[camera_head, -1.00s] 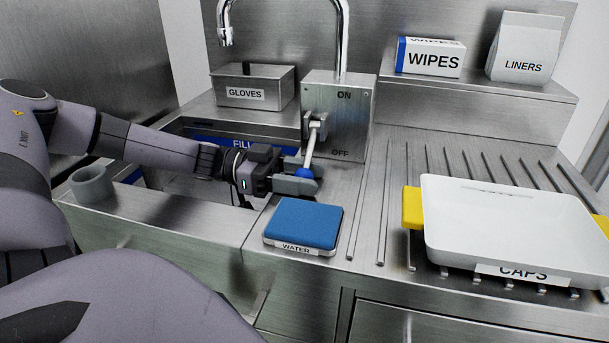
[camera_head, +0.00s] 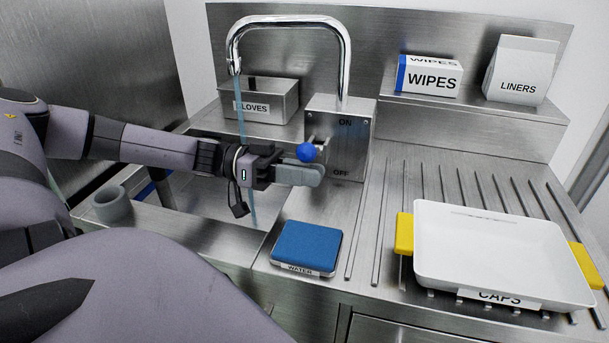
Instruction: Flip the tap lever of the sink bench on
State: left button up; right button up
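The tap lever has a blue ball knob (camera_head: 307,152) and sits on the front of the steel tap box (camera_head: 355,128), which is marked ON at the top and OFF below. The lever points out towards me, its ball about midway between the two words. My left gripper (camera_head: 308,174) is at the lever, its fingers just under and beside the ball. I cannot tell whether the fingers are closed on it. A thin stream of water (camera_head: 242,120) runs from the curved spout (camera_head: 234,66) into the sink (camera_head: 200,198). My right gripper is not in view.
A blue WATER pad (camera_head: 306,246) lies on the bench in front of the tap. A white CAPS tray (camera_head: 500,255) with yellow handles stands on the ribbed drainboard at right. A GLOVES box (camera_head: 262,100) is behind the sink. A grey ring (camera_head: 112,205) sits at left.

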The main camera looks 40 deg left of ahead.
pick_arm(q)
jog(key=o, duration=0.8)
jog(key=shift+f, duration=0.35)
jog(key=shift+c, duration=0.2)
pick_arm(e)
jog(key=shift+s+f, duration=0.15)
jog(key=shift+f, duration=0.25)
pick_arm(q)
jog(key=shift+s+a+r+p, duration=0.15)
jog(key=shift+s+a+p, duration=0.1)
jog(key=shift+a+p, duration=0.25)
jog(key=p+v, duration=0.2)
jog(key=v, duration=0.1)
jog(key=shift+s+a, duration=0.1)
jog(key=shift+a, duration=0.05)
jog(key=p+v, duration=0.1)
jog(key=v, duration=0.1)
jog(key=shift+s+a, duration=0.25)
jog(key=shift+a, duration=0.05)
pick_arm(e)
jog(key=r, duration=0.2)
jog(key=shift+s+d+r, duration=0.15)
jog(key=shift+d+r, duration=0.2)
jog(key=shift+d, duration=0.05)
